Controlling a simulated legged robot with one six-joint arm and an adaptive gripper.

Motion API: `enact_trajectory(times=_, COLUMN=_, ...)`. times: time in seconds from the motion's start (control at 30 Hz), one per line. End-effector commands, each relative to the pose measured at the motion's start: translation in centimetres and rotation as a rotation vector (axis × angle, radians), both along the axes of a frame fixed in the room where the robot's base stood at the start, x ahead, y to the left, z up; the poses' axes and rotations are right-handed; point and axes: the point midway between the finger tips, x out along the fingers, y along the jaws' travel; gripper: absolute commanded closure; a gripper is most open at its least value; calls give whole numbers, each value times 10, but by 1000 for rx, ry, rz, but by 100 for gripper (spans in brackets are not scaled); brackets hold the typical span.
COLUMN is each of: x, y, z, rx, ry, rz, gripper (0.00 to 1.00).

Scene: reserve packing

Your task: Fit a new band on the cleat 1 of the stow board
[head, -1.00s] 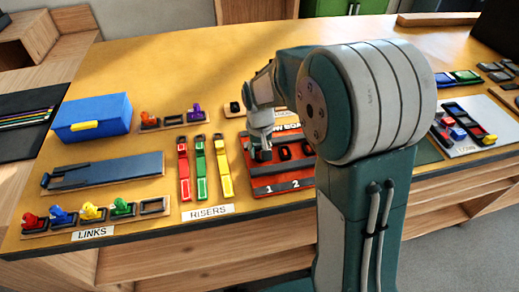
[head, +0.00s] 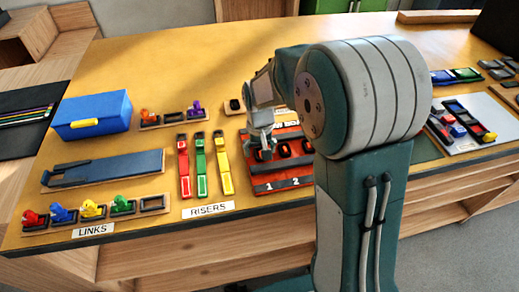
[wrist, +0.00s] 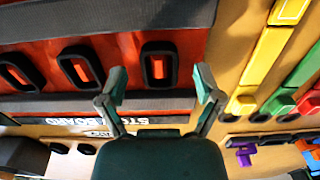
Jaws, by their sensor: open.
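The red stow board (head: 290,172) lies near the bench's front edge, with dark strips along it and the numbers 1 and 2 on its front. Several dark oval rings stand in a row on it, with red showing inside each. The ring at position 1 (wrist: 159,64) is the rightmost in the wrist view. My gripper (head: 262,150) is over this left end of the board. Contact cannot be told.
Red, green and yellow risers (head: 222,165) lie just left of the board. A small tray with a dark piece (head: 235,106) sits behind it. A blue box (head: 92,114) and coloured links (head: 92,208) are further left. My arm hides the board's right end.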

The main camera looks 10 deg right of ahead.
Motion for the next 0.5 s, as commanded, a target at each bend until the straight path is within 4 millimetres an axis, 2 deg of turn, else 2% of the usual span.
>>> enact_trajectory(times=0.17, x=1, y=0, z=18, rx=0, ry=-4, rz=0, gripper=16)
enact_trajectory(times=0.5, x=2, y=1, z=88, rx=0, ry=-3, rz=0, gripper=16)
